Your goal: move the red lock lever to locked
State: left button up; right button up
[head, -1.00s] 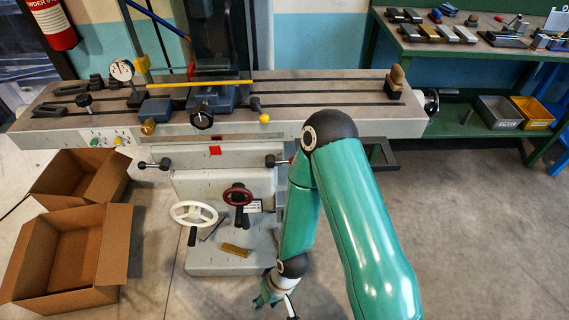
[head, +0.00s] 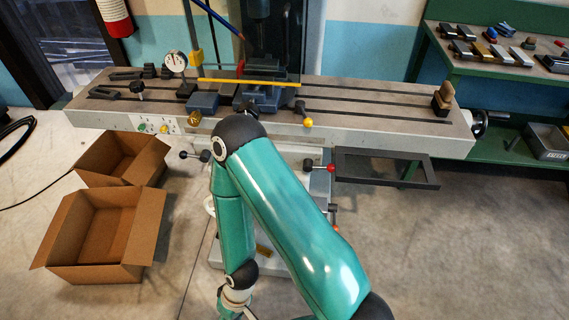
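A lever with a red ball knob (head: 331,168) sticks out to the right from a dark hub under the front edge of the machine table (head: 390,137). A second lever with an orange-red tip (head: 335,229) shows lower down, right of my arm. I cannot tell from the picture which one is the lock lever or which setting it is in. My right arm crosses the middle of the view. Its gripper (head: 232,310) hangs low at the bottom edge, partly cut off, well below and left of the red knob. My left gripper is out of view.
A black open frame (head: 388,151) juts out right of the red knob. A black-knobbed lever (head: 205,155) sits left of my arm. Two open cardboard boxes (head: 120,158) (head: 150,220) stand on the floor at left. A green bench (head: 480,77) stands at back right. Floor at right is clear.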

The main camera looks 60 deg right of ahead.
aim_at(308, 166)
jog(key=z, duration=1.05)
jog(key=i, duration=0.1)
jog(key=u, duration=2.25)
jog(key=k, duration=1.35)
jog(key=z, duration=0.4)
jog(key=k, duration=0.85)
jog(key=z, duration=1.2)
jog(key=i, duration=0.6)
jog(key=u, duration=0.15)
